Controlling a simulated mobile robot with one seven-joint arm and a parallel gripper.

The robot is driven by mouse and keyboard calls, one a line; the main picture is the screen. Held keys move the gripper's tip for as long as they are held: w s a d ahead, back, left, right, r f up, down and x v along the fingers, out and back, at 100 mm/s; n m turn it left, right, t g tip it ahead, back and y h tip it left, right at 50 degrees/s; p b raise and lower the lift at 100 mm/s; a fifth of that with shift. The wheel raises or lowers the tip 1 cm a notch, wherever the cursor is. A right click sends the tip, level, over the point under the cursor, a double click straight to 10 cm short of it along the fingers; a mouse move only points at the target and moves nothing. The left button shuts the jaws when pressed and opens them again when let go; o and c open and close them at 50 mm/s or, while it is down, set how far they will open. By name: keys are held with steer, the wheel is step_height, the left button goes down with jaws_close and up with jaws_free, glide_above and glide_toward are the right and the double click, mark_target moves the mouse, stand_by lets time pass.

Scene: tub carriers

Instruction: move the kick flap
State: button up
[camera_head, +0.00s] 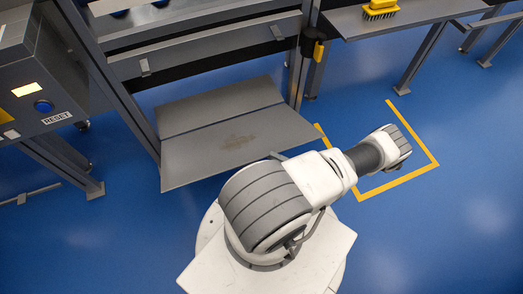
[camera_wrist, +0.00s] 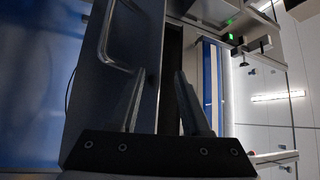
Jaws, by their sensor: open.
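The kick flap (camera_head: 235,145) appears to be the wide grey panel low at the front of the grey frame in the head view. My gripper (camera_wrist: 160,78) shows only in the wrist view. Beyond the fingers are a dark grey panel and a bent metal rod (camera_wrist: 104,42). I cannot tell whether that panel is the flap. In the head view my arm reaches right, away from the flap.
A control box with a blue button (camera_head: 43,106) and RESET label stands left. A grey shelf (camera_head: 385,18) with a yellow brush (camera_head: 380,10) is at upper right. Yellow floor tape (camera_head: 400,185) surrounds open blue floor at right. Frame legs (camera_head: 300,80) stand beside the flap.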

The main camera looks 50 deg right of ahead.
steer(key=shift+s+d, duration=0.15)
steer(key=shift+s, duration=0.45)
